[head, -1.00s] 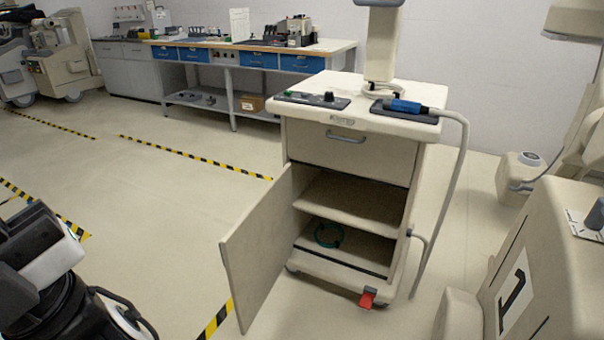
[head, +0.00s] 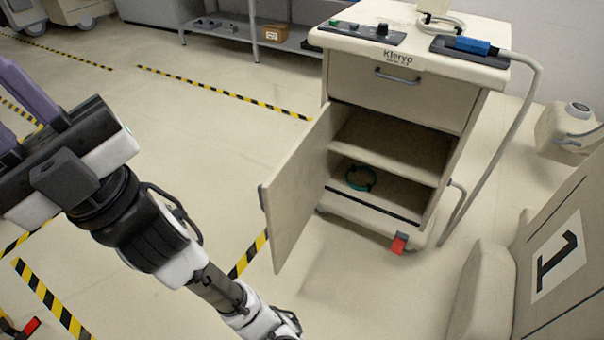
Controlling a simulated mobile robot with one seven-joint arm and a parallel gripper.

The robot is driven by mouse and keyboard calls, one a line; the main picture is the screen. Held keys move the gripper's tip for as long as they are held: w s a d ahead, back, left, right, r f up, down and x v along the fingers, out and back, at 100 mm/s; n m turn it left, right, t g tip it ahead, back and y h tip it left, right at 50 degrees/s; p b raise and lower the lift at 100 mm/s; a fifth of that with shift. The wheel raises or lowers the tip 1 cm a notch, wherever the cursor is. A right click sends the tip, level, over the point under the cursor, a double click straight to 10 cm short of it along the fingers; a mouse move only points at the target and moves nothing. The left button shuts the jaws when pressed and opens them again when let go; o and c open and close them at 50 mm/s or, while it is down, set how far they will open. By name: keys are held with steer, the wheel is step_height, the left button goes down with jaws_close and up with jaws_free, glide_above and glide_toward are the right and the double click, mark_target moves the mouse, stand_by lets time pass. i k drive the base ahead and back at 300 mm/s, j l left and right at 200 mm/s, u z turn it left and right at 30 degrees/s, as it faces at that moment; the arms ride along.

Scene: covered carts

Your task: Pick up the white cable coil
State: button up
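I see no loose white cable coil. A pale cable (head: 446,22) loops around the foot of the column on the cart top. A teal-green coil (head: 361,178) lies on the bottom shelf inside the open cart (head: 392,206). My gripper (head: 14,116) is at the left edge of the head view, far from the cart and empty as far as I see. Its two purple fingers stand apart, with their tips cut off by the frame edge.
The cart door (head: 300,190) stands open toward the left. A blue-handled probe (head: 471,45) lies on top, its grey hose hanging down the right side. A red pedal (head: 399,243) sticks out at the base. A machine marked 1 (head: 560,255) stands right.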

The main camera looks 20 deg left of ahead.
mark_target(422, 21)
steer(key=i+j+z, duration=0.25)
steer(key=j+z, duration=0.2)
steer(key=j, duration=1.25)
steer(key=j+z, duration=0.5)
steer(key=j, duration=1.2)
steer(key=l+u, duration=0.2)
steer(key=u, duration=0.2)
steer(key=i+l+u, duration=0.1)
steer(key=l+u, duration=0.4)
steer(key=u, duration=0.25)
steer(key=l+u, duration=0.1)
steer(key=l, duration=0.4)
steer(key=k+l+u, duration=0.1)
steer(key=l, duration=0.4)
